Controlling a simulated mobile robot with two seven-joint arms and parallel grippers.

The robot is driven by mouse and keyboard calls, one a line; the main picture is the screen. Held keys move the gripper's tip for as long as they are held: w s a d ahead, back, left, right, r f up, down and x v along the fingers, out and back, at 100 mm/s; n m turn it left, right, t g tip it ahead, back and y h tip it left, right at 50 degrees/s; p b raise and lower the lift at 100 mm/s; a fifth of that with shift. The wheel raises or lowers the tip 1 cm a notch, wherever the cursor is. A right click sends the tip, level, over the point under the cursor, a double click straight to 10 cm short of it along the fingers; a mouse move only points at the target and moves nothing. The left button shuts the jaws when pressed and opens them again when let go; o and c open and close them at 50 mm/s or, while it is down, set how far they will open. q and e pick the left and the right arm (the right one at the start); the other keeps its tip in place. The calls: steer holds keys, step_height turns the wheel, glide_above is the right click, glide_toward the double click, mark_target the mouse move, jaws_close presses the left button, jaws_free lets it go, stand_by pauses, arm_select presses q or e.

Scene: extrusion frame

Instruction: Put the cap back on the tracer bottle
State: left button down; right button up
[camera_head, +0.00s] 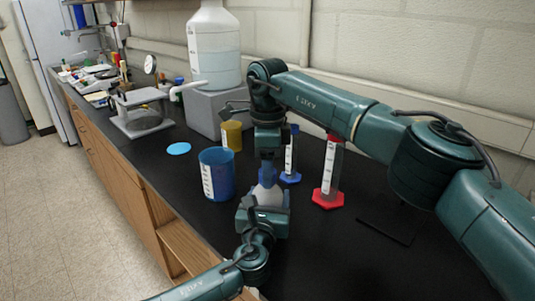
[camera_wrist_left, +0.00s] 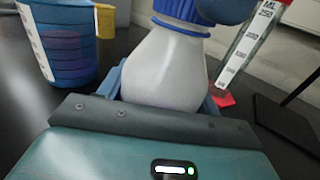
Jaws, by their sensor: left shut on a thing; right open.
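The tracer bottle (camera_head: 268,196) is white and stands upright, with my left gripper (camera_head: 263,205) shut around its body. In the left wrist view the bottle (camera_wrist_left: 165,70) rises between the gripper's blue fingers. The ribbed blue cap (camera_wrist_left: 185,10) is on top of the bottle's neck, its top cut off by the picture edge. The cap (camera_head: 267,175) also shows in the head view, directly below my right gripper (camera_head: 267,163). The right gripper points down and is open at the cap; a rounded blue part beside the cap in the wrist view may be its fingertip.
A blue beaker (camera_head: 217,176) stands close left of the bottle, with a yellow container (camera_head: 232,136) behind it. A blue-based cylinder (camera_head: 291,160) and a red-based cylinder (camera_head: 329,180) stand to the right. A big jug (camera_head: 214,50) sits on a grey block (camera_head: 205,112).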

steer(key=shift+f, duration=0.15)
steer(key=shift+c, duration=0.2)
steer(key=c, duration=1)
steer(key=shift+o, duration=0.2)
steer(key=m, duration=1.1)
steer(key=shift+m, duration=0.4)
steer(key=m, duration=0.3)
steer(key=o, duration=1.2)
steer(key=shift+c, duration=0.2)
step_height(320, 180, up, 12)
